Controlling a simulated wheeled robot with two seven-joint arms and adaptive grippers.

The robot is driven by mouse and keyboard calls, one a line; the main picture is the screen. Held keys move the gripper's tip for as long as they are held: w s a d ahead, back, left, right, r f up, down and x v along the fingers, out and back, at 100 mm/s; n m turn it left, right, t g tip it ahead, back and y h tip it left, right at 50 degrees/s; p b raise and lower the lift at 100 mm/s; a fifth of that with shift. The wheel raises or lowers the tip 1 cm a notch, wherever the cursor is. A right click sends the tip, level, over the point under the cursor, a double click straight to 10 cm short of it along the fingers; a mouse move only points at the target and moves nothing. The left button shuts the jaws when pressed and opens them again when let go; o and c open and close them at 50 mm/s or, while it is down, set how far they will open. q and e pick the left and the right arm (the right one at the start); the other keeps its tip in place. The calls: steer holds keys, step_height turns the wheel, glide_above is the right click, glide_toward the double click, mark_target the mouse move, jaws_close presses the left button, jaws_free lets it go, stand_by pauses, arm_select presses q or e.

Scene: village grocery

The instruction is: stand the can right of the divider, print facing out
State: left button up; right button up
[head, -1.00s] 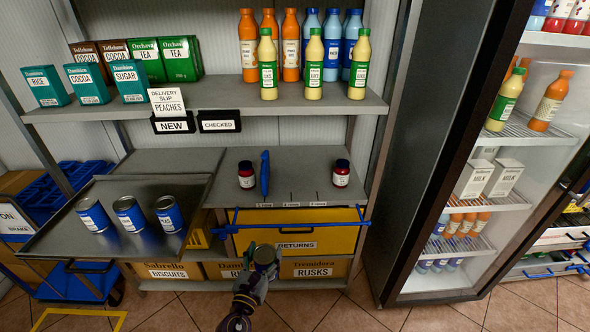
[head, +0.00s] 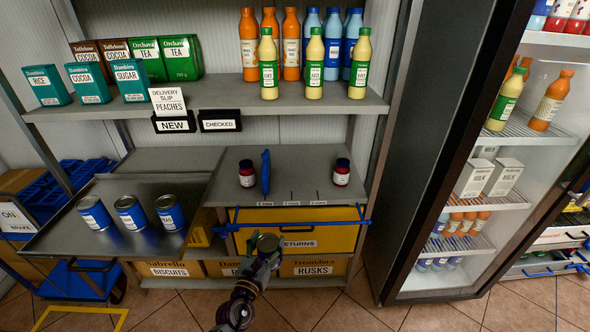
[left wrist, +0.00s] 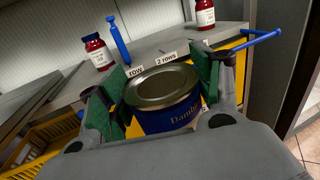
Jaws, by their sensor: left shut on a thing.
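My left gripper (head: 266,250) is shut on a blue can with a bare metal lid (left wrist: 164,86). It holds the can in front of the yellow returns drawer, below the shelf edge. In the left wrist view part of the can's print faces the camera. The blue divider (head: 265,173) stands on the middle shelf (head: 308,162) and also shows in the left wrist view (left wrist: 118,40). A dark red jar (head: 246,174) stands left of the divider. Another jar (head: 342,172) stands further right of it. My right gripper is not in view.
Three blue cans (head: 130,213) stand on a dark tray (head: 70,238) at the left. A blue rail (head: 300,225) runs along the returns drawer (head: 325,239). Row labels mark the shelf edge. The shelf between divider and right jar is clear. A fridge stands at right.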

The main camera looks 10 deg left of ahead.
arm_select(q)
steer(key=w+r+m+h, duration=0.1)
steer(key=w+r+h, duration=0.1)
steer(key=w+r, duration=0.6)
steer(key=w+d+r+m+h, duration=0.1)
steer(key=w+r, duration=0.6)
steer(key=w, duration=0.8)
steer(key=shift+w+d+r+m+g+h, duration=0.2)
steer(key=shift+r+m+g+h, duration=0.3)
steer(key=shift+h, duration=0.5)
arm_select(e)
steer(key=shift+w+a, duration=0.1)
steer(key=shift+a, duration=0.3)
